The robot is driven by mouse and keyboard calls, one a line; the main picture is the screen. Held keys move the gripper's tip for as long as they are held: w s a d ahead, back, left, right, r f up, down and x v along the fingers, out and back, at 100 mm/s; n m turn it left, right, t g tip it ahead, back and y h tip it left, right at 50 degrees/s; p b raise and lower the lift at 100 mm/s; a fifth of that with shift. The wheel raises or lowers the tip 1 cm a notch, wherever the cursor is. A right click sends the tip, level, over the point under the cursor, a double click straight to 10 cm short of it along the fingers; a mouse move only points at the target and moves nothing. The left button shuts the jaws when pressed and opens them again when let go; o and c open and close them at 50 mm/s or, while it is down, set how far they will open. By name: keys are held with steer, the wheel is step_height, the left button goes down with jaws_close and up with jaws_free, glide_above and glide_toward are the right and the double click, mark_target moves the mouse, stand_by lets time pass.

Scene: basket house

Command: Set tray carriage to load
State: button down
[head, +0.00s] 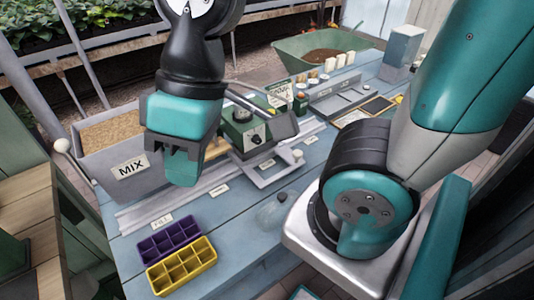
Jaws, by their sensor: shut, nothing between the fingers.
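The tray carriage (262,182) looks like a flat grey frame with a pale knob at its right end. It sits on the pale rails (140,214) that run along the blue bench, in front of the green machine (242,130). Small labels lie along the rails; the nearest (161,222) seems to read FILL, and the others are too small to read. My gripper (184,172) is shut and empty. It hangs over the bench, left of the carriage and apart from it in the picture, and hides part of the grey bin and rails.
A grey bin marked MIX (128,168) stands at left. Purple (168,238) and yellow (181,266) cell trays lie at the bench's front. A clear rounded object (271,213) sits right of them. A green barrow (300,48) and small containers are farther back.

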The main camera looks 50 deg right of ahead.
mark_target(298, 153)
steer(key=c, duration=1.8)
jaws_free()
steer(key=shift+c, duration=0.2)
